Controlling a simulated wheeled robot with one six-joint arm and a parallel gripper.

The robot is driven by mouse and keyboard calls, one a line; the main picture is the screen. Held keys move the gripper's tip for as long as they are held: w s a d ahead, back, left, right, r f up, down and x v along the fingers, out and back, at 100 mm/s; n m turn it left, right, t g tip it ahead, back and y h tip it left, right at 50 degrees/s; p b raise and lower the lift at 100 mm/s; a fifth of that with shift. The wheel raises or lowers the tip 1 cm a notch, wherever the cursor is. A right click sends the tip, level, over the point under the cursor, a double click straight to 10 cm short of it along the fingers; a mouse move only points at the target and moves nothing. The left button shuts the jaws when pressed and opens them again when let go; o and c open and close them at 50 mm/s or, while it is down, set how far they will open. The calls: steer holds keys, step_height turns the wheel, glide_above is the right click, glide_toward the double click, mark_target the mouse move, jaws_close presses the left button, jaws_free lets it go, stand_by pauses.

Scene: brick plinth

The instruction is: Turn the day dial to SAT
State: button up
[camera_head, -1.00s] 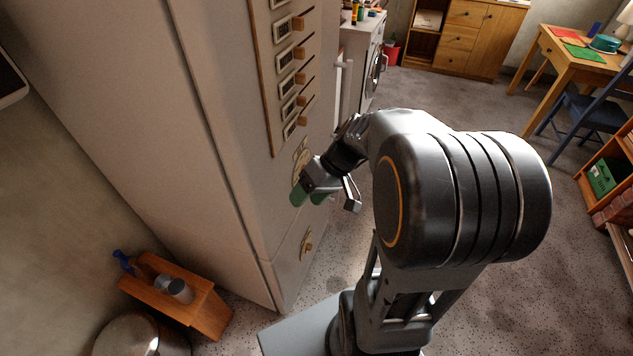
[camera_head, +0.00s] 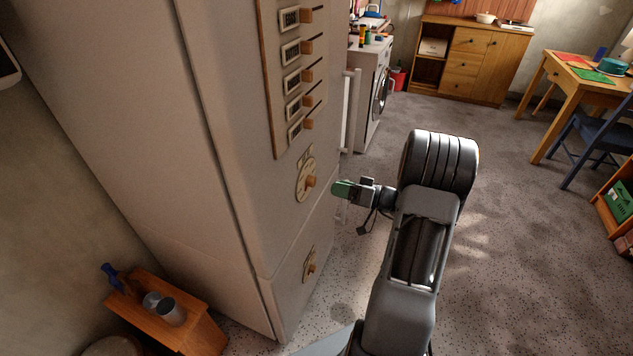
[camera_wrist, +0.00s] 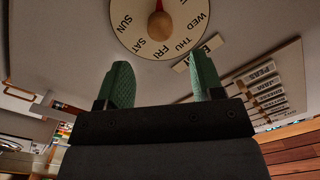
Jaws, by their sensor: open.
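The day dial (camera_head: 302,183) is a round cream disc with a wooden knob (camera_head: 310,182), on the pale cabinet front under the slider panel. In the wrist view the dial face (camera_wrist: 128,30) is cut by the top edge; SUN, SAT, FRI, THU and WED show. Its knob (camera_wrist: 160,25) has a red mark at the top; I cannot tell which day it points to. My gripper (camera_head: 342,189) is just right of the knob and apart from it. In the wrist view my gripper (camera_wrist: 160,80) has its green fingers apart, with nothing between them.
The panel of wooden sliders (camera_head: 283,130) is above the day dial. A vertical white handle (camera_head: 351,110) stands at the right. A wooden stool (camera_head: 195,335) with cups is at lower left.

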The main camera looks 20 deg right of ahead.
mark_target(315, 182)
steer(key=x, duration=0.7)
steer(key=shift+w+a+p, duration=0.25)
steer(key=shift+p, duration=0.1)
steer(key=c, duration=0.9)
steer(key=shift+f+m+b, duration=0.15)
steer(key=shift+m+b, duration=0.15)
